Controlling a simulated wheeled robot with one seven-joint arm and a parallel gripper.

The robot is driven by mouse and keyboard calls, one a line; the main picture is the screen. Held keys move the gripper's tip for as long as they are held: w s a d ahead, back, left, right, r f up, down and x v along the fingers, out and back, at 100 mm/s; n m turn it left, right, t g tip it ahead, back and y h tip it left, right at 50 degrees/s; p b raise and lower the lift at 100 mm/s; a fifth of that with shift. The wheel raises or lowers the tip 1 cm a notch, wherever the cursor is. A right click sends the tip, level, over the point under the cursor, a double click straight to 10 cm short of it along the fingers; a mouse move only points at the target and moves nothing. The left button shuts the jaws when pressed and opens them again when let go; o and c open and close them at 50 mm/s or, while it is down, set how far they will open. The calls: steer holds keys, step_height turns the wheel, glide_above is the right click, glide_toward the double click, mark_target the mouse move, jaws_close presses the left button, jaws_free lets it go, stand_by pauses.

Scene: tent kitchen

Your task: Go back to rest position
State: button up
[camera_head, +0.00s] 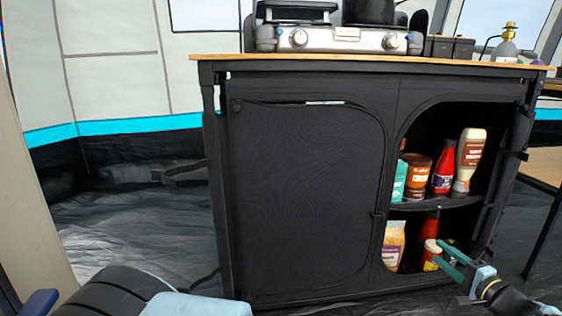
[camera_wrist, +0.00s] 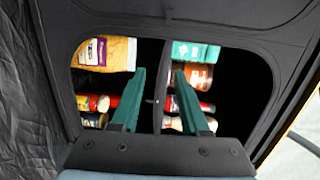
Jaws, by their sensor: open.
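My gripper (camera_head: 449,261) is at the lower right in the head view, in front of the open right side of the black cabinet (camera_head: 305,190). Its two green fingers are apart with nothing between them. In the wrist view my gripper (camera_wrist: 156,95) points at the cabinet opening, and its fingers cover part of the shelf edge and the goods behind. I cannot tell the exact gap between the fingertips and the goods.
The upper shelf holds a brown jar (camera_head: 418,178), a red bottle (camera_head: 443,166) and a pale bottle (camera_head: 468,160). A yellow bag (camera_head: 394,243) stands below. A stove (camera_head: 335,39) sits on the wooden top. The floor (camera_head: 140,230) left of the cabinet is clear.

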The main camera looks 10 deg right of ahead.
steer(key=w+a+r+n+g+y+p, duration=0.1)
steer(key=w+a+n+g+y, duration=0.25)
steer(key=w+a, duration=0.6)
steer(key=w+a+n+g+y, duration=0.3)
steer(key=w+a+g, duration=0.3)
steer(key=a, duration=0.7)
steer(key=s+a+r+n+g+h+p, duration=0.1)
steer(key=a+r+n+g+h, duration=0.2)
steer(key=a, duration=0.9)
steer(key=s+a+r+n+g+h+p, duration=0.1)
steer(key=a+r+n+g, duration=0.25)
steer(key=a, duration=0.85)
steer(key=s+a+r+n+h+p, duration=0.3)
steer(key=s+a+r+h, duration=0.1)
steer(key=s+a+r, duration=0.6)
step_height(320, 180, up, 37)
steer(key=a+p, duration=0.1)
steer(key=p, duration=3.6)
steer(key=shift+w, duration=0.4)
steer(key=shift+a, duration=0.1)
